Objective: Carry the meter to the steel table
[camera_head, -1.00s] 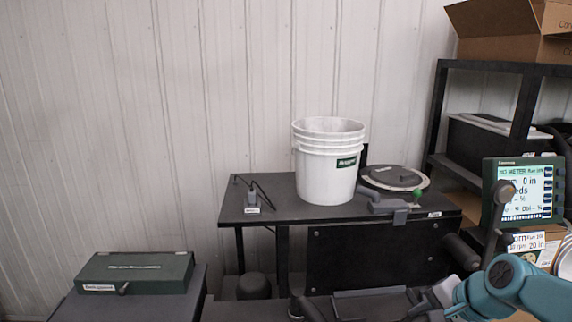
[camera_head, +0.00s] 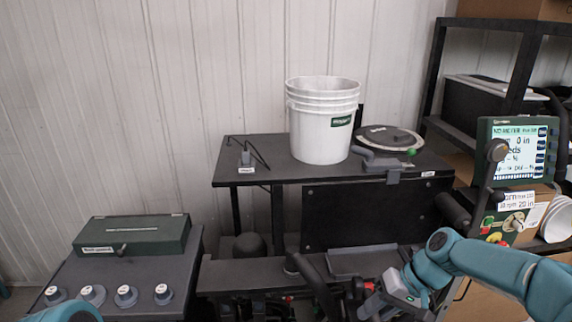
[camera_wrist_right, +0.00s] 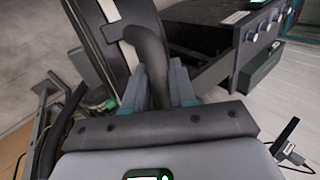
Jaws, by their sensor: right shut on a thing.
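My right gripper (camera_wrist_right: 160,90) is shut on a dark grey curved handle (camera_wrist_right: 150,55). The handle joins a dark body (camera_wrist_right: 105,50) with a pale edge, which I take for the meter; its far side is hidden. In the head view the right gripper (camera_head: 368,300) is low, in front of the black bench, with a dark curved part (camera_head: 320,285) at its left. A dark-topped table (camera_head: 245,174) carries a bucket; I cannot tell whether it is the steel table. Only a teal piece of my left arm shows at bottom left; its gripper is out of view.
The white bucket (camera_head: 322,125) stands beside a round lidded disc (camera_head: 388,138). At left, a dark cabinet (camera_head: 185,270) holds a green box (camera_head: 133,235) and several knobs. A display (camera_head: 517,150) and shelf (camera_head: 520,65) stand at right.

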